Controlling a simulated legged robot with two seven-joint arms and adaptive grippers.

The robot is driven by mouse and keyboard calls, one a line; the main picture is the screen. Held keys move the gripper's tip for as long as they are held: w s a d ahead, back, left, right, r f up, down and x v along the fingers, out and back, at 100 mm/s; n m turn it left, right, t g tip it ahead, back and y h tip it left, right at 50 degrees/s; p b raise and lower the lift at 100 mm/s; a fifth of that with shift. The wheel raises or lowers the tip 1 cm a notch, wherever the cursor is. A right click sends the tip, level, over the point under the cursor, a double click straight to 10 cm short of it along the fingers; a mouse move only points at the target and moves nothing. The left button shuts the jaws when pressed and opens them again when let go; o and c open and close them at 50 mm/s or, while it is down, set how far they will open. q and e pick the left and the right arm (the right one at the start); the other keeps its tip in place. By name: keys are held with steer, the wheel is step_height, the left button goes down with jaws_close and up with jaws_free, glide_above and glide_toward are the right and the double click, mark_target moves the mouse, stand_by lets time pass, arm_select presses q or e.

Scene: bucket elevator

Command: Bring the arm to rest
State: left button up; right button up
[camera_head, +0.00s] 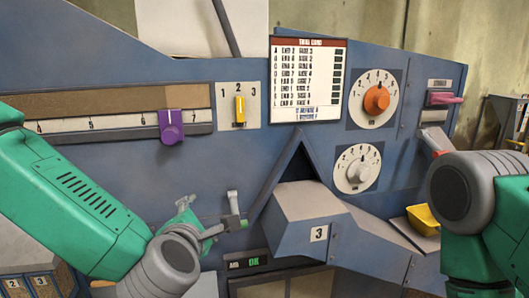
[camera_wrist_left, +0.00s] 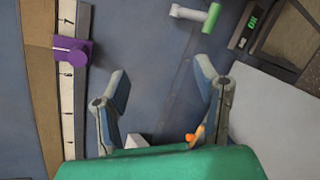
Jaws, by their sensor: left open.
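My left arm comes in from the left in the head view. My left gripper (camera_head: 206,214) is in front of the blue panel, just left of a grey lever with a green grip (camera_head: 237,222). In the left wrist view the two fingers of my left gripper (camera_wrist_left: 160,76) are spread with nothing between them. The lever's green grip (camera_wrist_left: 211,17) is beyond the fingertips there, apart from them. My right arm shows at the right edge of the head view; its gripper is out of view.
The blue panel carries a purple slider (camera_head: 171,127), a yellow switch (camera_head: 240,110), an orange knob (camera_head: 376,98) and a white knob (camera_head: 358,171). A grey chute marked 3 (camera_head: 297,222) juts out right of the lever. A yellow bucket (camera_head: 423,218) sits near my right arm.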

arm_select(q)
steer(key=s+a+f+m+g+h, duration=0.15)
steer(key=s+f+m, duration=0.25)
steer(key=f, duration=0.4)
steer(key=s+a+f+m+g, duration=0.1)
steer(key=s+f+m+g, duration=0.25)
steer(key=f, duration=0.35)
steer(key=s+a+f+m+g, duration=0.1)
steer(key=s+f+m, duration=0.35)
steer(key=f, duration=0.35)
steer(key=s+a+f+m+g+y+b, duration=0.1)
steer(key=s+a+f+m+g, duration=0.45)
steer(key=s, duration=0.65)
steer(key=s+a+f+m+g, duration=0.3)
steer(key=s+a+f+m, duration=0.45)
steer(key=s, duration=0.45)
step_height(320, 180, down, 14)
steer(key=w+d+b, duration=0.1)
steer(key=w+b, duration=0.1)
steer(key=b, duration=1.2)
steer(key=shift+w+r, duration=0.25)
steer(key=shift+w, duration=0.1)
